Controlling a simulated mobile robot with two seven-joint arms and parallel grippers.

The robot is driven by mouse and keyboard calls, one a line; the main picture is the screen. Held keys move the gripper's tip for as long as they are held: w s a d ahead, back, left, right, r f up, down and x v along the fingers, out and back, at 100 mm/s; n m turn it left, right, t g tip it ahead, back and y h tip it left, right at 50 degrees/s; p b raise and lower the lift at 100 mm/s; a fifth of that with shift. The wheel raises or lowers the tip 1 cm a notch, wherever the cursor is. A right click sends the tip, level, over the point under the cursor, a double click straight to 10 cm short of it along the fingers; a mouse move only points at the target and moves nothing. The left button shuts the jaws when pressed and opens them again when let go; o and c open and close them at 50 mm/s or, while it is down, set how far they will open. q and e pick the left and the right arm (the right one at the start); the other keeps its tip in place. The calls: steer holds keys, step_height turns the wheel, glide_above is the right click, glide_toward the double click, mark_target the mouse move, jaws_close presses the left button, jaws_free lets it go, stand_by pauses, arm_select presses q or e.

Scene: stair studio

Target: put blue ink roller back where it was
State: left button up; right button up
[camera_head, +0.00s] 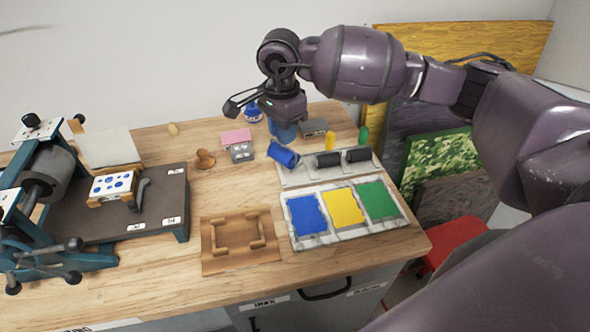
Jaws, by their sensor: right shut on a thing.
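My right gripper (284,122) is shut on the blue ink roller (283,155), near the roller's blue handle. The roller's blue drum hangs below the gripper, tilted, over the left end of the pale roller tray (297,181). I cannot tell whether the drum touches the tray. Two dark rollers, one with a yellow handle (330,140) and one with a green handle (363,134), lie side by side on the tray to its right. The gripper's fingertips are partly hidden. My left gripper is not in view.
An ink slab (333,239) with blue, yellow and green patches lies in front of the tray. A wooden frame (240,240) is left of it. A press (100,200) fills the table's left side.

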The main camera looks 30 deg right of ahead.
steer(key=w+d+r+m, duration=0.3)
steer(key=r+m, duration=0.2)
steer(key=m, duration=0.7)
steer(key=w+d+r+m, duration=0.3)
steer(key=r+m, duration=0.1)
steer(key=m, duration=0.9)
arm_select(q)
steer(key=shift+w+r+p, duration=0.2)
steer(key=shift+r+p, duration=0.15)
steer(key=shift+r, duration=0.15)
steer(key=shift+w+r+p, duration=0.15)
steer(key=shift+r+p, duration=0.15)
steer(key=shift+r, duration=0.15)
arm_select(e)
step_height(320, 180, down, 20)
steer(key=shift+r, duration=0.2)
steer(key=shift+f, duration=0.2)
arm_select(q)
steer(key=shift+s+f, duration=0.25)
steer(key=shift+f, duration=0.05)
arm_select(e)
steer(key=shift+f, duration=0.1)
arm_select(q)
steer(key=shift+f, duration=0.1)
arm_select(e)
steer(key=shift+f, duration=0.2)
